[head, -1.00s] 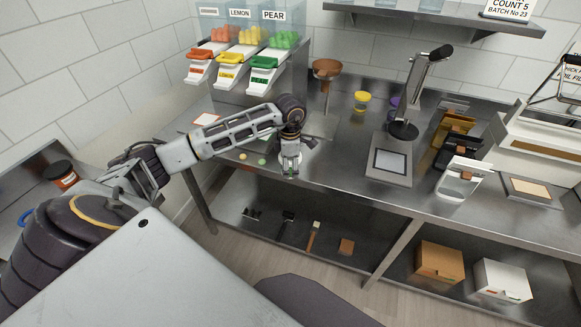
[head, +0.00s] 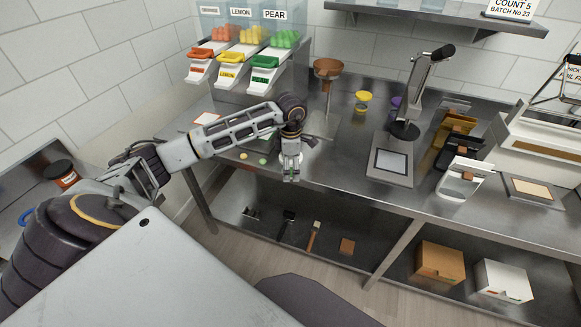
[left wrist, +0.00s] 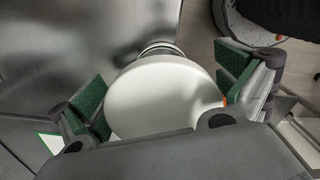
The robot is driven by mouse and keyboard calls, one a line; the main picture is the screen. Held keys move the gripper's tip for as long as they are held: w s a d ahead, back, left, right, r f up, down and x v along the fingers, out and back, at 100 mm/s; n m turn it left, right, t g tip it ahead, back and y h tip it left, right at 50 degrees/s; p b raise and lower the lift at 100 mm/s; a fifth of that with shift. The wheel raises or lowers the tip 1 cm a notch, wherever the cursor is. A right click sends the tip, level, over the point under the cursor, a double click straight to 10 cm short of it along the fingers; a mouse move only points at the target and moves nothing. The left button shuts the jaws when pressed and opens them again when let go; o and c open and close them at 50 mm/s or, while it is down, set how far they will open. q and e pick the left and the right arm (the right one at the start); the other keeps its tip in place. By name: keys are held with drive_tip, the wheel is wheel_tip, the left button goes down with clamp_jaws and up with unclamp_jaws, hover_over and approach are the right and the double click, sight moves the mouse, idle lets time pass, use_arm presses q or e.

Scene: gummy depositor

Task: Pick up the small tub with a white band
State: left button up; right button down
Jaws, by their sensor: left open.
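My left gripper (head: 291,176) points down over the front of the steel counter, below the candy dispensers. In the left wrist view its green-padded fingers (left wrist: 163,88) are apart, one on each side of a round white top (left wrist: 165,100). A narrow pale and grey rim (left wrist: 160,49) shows just beyond this top. The side of this round thing is mostly hidden, so I cannot tell whether it is the tub with a white band. In the head view only a little white (head: 307,143) shows behind the gripper. My right gripper is not in view.
A yellow-topped tub (head: 363,102) and a purple one (head: 396,102) stand farther back. A brown funnel (head: 327,70), a scale-like plate (head: 390,161) and packet stands (head: 462,178) are to the right. Small candies (head: 262,161) lie left of the gripper.

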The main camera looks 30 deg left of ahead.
use_arm(q)
wheel_tip(320, 180, up, 12)
drive_tip(key=shift+f, duration=0.2)
idle(0.4)
